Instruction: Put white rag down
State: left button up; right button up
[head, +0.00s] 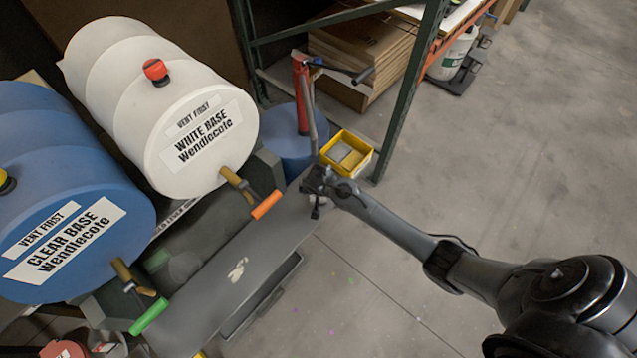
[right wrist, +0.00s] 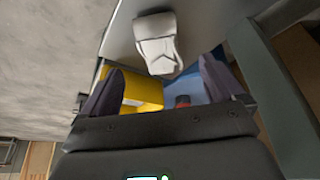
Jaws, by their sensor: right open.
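The white rag (right wrist: 158,42) shows in the right wrist view just beyond my right gripper (right wrist: 160,82), in front of the grey surface. My right fingers are spread apart with a gap between them and are not closed on the rag. In the head view my right gripper (head: 316,200) is at the far end of the long grey shelf (head: 215,295), below the drums. A small white patch (head: 237,270) lies on that shelf; I cannot tell if it is the same rag. My left gripper is not in view.
A white drum (head: 150,100) and a blue drum (head: 65,190) lie on their sides, with an orange-handled tap (head: 266,205) and a green-handled tap (head: 149,316). A yellow bin (head: 362,168) and green rack post (head: 408,95) stand close to my right gripper. Floor to the right is clear.

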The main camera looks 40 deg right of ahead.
jog(key=s+a+r+n+y, duration=0.1)
jog(key=s+a+r+n, duration=0.2)
jog(key=s+r, duration=0.2)
jog(key=s+a+r+n+y, duration=0.1)
jog(key=s+a+r+n, duration=0.2)
jog(key=s, duration=0.9)
jog(key=s+a+r+n+y+p, duration=0.1)
jog(key=s+a+r+n, duration=0.2)
jog(key=s+r, duration=0.3)
jog(key=s+a, duration=0.1)
jog(key=s, duration=0.1)
jog(key=shift+s+a+r, duration=0.25)
jog(key=shift+s+r, duration=0.05)
jog(key=shift+r, duration=0.1)
